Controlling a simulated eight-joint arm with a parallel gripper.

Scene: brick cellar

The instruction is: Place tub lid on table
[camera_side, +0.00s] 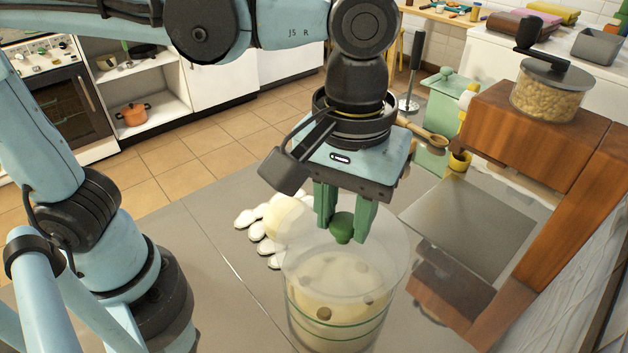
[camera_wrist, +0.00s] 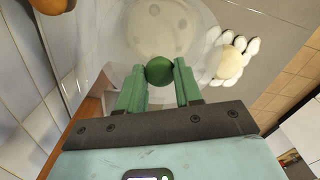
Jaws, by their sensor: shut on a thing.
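A clear round tub lid (camera_side: 388,232) has a green knob (camera_side: 343,229) in its middle. My gripper (camera_side: 342,232) is shut on this knob from above, with one green finger on each side. In the wrist view the knob (camera_wrist: 159,71) sits between the fingertips and the see-through lid (camera_wrist: 205,40) spreads out around it. The clear tub (camera_side: 300,328) with green stripes stands on the grey table (camera_side: 215,285), directly under the lid. Pale dough with dark spots is inside. I cannot tell whether the lid touches the tub's rim.
A pale ball on a white lobed piece (camera_side: 246,217) lies left of the tub, close to it. A brown wooden shelf (camera_side: 535,130) with a jar of nuts (camera_side: 548,92) rises at right. Grey table to the left is clear.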

